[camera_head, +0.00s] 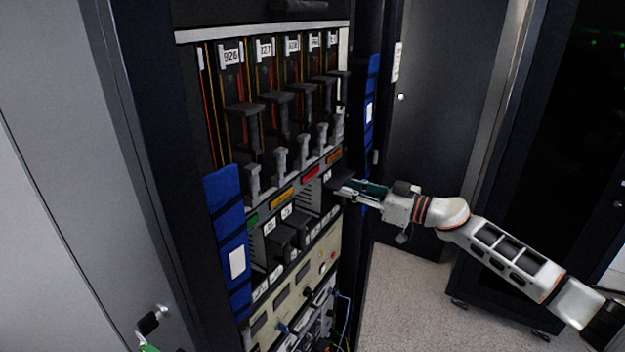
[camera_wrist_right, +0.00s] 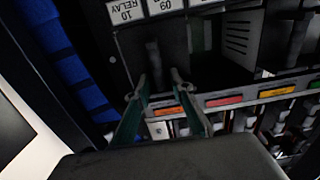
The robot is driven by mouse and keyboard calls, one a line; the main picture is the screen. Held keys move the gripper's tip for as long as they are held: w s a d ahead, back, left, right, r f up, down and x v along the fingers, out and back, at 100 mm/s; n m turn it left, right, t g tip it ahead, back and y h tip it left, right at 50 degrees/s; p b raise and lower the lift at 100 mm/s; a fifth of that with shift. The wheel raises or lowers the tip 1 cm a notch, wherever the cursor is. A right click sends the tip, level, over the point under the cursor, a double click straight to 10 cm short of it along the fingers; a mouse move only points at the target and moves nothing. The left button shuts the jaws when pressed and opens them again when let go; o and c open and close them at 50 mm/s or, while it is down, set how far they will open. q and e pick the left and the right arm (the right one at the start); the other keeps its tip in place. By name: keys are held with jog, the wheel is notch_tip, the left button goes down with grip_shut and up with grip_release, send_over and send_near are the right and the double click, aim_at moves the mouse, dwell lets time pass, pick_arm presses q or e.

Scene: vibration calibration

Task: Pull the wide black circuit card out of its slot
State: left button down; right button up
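My right gripper (camera_head: 345,187) reaches in from the right, level with the lower card row at the rack's right end. In the right wrist view its two green-sided fingers (camera_wrist_right: 158,92) stand apart, with a gap between them. A dark upright handle (camera_wrist_right: 153,58) shows just beyond and between the fingertips, under the upside-down labels; it appears to belong to a black card there. I cannot tell whether the fingers touch it. In the head view the fingers cover much of this spot. Other black cards (camera_head: 283,240) sit in the same row to the left.
Tall cards with dark handles (camera_head: 279,152) fill the upper rack. Coloured labels (camera_head: 282,199) run along the strip above the lower row. Blue panels (camera_head: 223,205) flank the rack. A grey cabinet door (camera_head: 435,120) stands behind my right arm, with open floor (camera_head: 405,290) below.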

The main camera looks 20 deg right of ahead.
jog(key=shift+c, duration=0.3)
grip_shut()
jog(key=shift+r, duration=0.15)
jog(key=shift+s+d, duration=0.5)
dwell(0.3)
jog(key=shift+v, duration=1.4)
jog(key=shift+r, duration=0.1)
